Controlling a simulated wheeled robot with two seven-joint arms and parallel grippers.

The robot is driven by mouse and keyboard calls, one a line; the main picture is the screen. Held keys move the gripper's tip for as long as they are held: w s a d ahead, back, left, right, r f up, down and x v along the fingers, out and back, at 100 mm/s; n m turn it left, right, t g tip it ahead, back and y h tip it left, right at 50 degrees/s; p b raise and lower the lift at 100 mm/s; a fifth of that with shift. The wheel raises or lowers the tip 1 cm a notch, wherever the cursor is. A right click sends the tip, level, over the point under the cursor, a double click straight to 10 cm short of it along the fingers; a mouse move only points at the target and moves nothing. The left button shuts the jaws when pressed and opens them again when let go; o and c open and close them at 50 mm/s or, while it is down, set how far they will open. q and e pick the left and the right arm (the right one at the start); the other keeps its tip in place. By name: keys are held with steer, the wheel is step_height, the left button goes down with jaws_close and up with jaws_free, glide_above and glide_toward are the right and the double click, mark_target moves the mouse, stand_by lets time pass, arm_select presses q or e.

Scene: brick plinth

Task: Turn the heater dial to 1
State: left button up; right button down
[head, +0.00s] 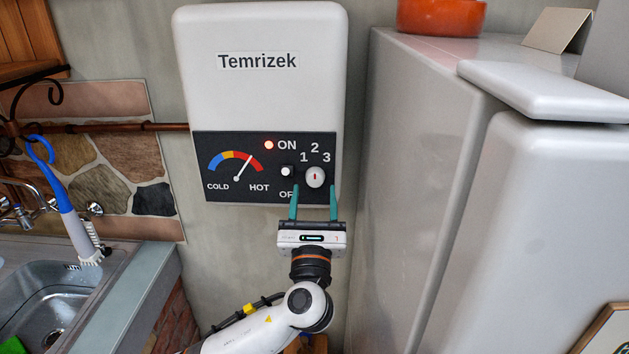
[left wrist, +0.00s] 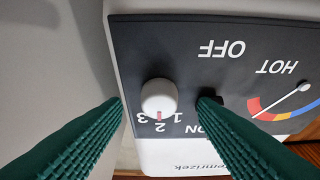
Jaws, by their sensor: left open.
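The heater (head: 258,100) is a white wall box labelled Temrizek with a dark control panel. Its heater dial (head: 315,177) is a small white round knob with a red mark pointing up at 2. It also shows upside down in the left wrist view (left wrist: 158,95), the mark again toward 2. My left gripper (head: 314,188) is open, its teal fingers pointing up at the panel. In the left wrist view its fingertips (left wrist: 163,99) lie on either side of the dial, not touching it. I cannot tell the exact depth. My right gripper is out of view.
A white on/off switch (head: 287,171) sits just left of the dial, close to one fingertip. A lit red lamp (head: 269,145) and a temperature gauge (head: 236,167) are on the panel. A grey cabinet (head: 410,150) stands close on the right. A sink (head: 50,290) is at left.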

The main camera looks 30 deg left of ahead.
mark_target(315, 178)
arm_select(q)
steer(key=shift+x, duration=1.15)
steer(key=c, duration=1)
